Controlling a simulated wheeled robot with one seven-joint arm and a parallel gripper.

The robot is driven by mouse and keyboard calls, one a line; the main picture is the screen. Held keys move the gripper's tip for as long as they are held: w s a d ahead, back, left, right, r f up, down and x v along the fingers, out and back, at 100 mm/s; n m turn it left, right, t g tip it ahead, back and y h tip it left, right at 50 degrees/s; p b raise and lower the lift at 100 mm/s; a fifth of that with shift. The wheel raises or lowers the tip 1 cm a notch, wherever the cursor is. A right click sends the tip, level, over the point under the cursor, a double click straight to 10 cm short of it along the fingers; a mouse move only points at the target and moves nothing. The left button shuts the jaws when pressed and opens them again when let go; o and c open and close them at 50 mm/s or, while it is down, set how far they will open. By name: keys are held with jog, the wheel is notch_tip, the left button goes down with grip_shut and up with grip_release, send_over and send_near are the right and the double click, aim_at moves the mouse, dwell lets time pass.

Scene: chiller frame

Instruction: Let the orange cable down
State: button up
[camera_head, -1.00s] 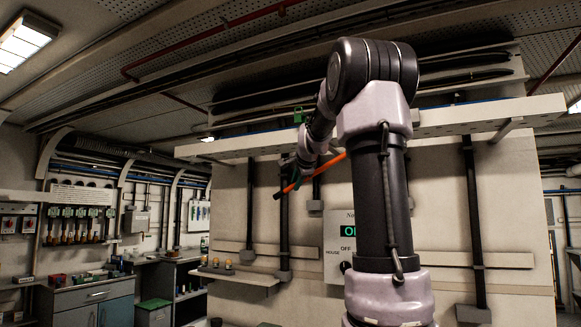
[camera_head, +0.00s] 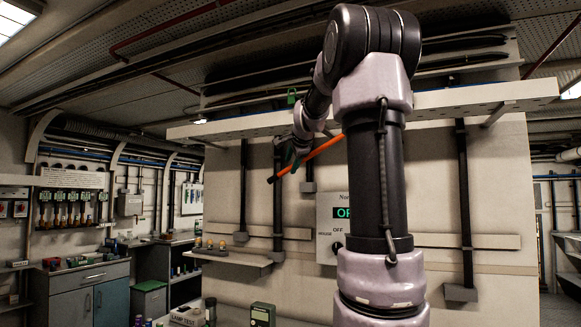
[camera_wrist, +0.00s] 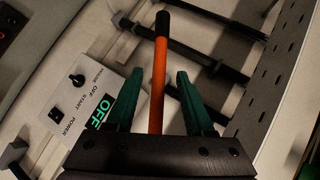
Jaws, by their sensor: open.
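The orange cable (camera_head: 318,149) shows in the head view as a short, straight, slanting length with a dark lower-left end. It crosses my gripper (camera_head: 288,160), which is high in front of the pale wall panel, under the perforated tray. In the wrist view the orange cable (camera_wrist: 158,85) runs between the two green fingers of my gripper (camera_wrist: 158,74), with its black end beyond the fingertips. The fingers are open, with a gap visible on both sides of the cable. The cable's near end is hidden behind the dark gripper body.
The perforated tray (camera_head: 240,128) runs across above my gripper. A control panel with a green OFF display (camera_head: 328,235) is on the wall, partly behind my arm. A small shelf (camera_head: 228,258) juts out at lower left. Dark vertical conduits (camera_head: 243,190) run down the wall.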

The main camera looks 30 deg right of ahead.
jog(key=v, duration=0.8)
jog(key=shift+s, duration=0.35)
jog(key=shift+a+r, duration=0.1)
